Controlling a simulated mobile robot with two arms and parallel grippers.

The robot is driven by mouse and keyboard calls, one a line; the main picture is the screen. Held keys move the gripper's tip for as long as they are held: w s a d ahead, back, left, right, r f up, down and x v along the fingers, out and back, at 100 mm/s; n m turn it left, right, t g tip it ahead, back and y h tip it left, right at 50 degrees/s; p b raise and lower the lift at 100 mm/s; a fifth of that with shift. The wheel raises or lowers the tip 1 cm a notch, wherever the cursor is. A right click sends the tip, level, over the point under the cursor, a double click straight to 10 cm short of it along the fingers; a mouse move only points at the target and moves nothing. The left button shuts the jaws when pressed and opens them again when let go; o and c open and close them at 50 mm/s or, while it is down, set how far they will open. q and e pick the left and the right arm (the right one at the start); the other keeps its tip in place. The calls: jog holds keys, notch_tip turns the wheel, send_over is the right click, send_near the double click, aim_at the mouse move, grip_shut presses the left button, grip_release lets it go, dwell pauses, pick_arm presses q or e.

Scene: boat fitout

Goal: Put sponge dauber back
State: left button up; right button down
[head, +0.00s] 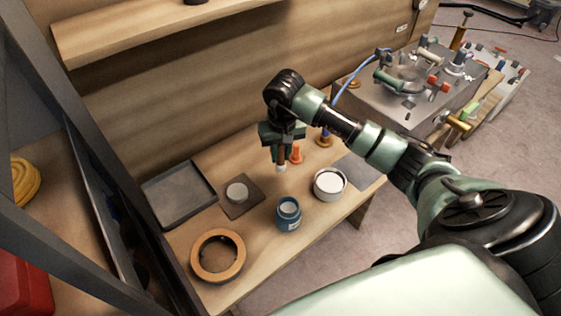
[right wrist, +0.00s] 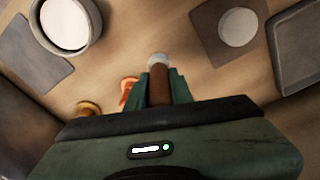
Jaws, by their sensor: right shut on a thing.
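My right gripper (head: 281,148) is shut on the sponge dauber (head: 282,167), a brown handle with a pale tip pointing down. The dauber hangs above the wooden bench, apart from the things on it. In the right wrist view the dauber (right wrist: 159,82) sits between the green fingers (right wrist: 160,88), its pale end showing beyond them. A blue jar (head: 289,222) with an open-looking top stands nearer the bench's front edge. A round pale pot (head: 329,190) stands to the right, and a brown square mat (head: 254,207) bears a small pale-topped round thing (head: 237,192). My left gripper is out of view.
A grey tray (head: 158,188) lies at the bench's left and a cork-coloured ring (head: 207,270) at its front left. A grey mat (head: 362,171) lies at the right.

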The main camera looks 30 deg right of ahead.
aim_at(280, 163)
notch_tip(280, 163, down, 4)
jog(key=shift+f, duration=0.1)
jog(key=shift+f, duration=0.15)
jog(key=c, duration=1.3)
grip_release()
jog(key=shift+o, duration=0.2)
